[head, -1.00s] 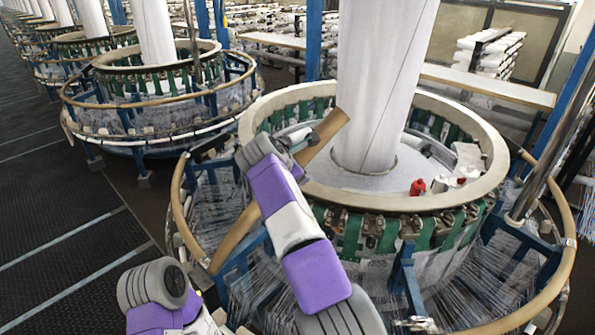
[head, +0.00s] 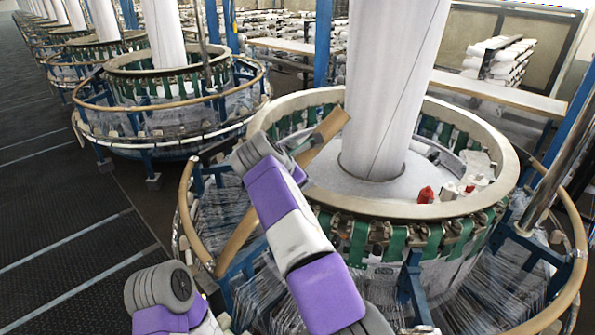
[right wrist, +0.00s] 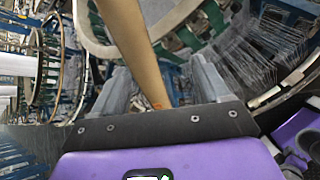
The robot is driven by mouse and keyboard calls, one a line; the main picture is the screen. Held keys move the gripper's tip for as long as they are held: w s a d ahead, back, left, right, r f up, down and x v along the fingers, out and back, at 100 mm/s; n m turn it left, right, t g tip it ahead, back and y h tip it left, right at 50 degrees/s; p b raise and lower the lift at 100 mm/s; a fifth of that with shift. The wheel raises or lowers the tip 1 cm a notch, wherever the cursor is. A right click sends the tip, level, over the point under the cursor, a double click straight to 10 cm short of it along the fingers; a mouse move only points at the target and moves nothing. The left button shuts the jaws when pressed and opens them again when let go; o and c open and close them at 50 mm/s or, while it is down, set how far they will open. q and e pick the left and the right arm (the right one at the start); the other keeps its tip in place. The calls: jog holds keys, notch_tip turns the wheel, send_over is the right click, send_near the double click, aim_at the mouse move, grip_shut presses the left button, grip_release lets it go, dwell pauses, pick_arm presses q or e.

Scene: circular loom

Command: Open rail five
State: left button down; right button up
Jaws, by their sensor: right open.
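A tan rail section (head: 327,128) of the near loom stands tilted up in the head view. Its lower end is at the loom's outer rail ring, and its upper end reaches over the white inner ring. My right arm covers its middle. In the right wrist view the tan rail (right wrist: 140,45) runs down between the spread fingers of my right gripper (right wrist: 158,78). The gripper is open; I cannot tell whether a finger touches the rail. In the head view my right gripper is hidden. My left gripper is out of view. No rail number is readable.
The outer rail (head: 186,200) curves around the loom over blue posts and white threads. A white column (head: 385,90) rises from its middle, with a red bottle (head: 426,195) beside it. Another loom (head: 160,110) stands at the back left. The dark floor (head: 60,220) at left is clear.

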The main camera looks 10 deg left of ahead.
jog(key=shift+p+v, duration=0.45)
jog(key=shift+v, duration=2.35)
jog(key=shift+w, duration=0.1)
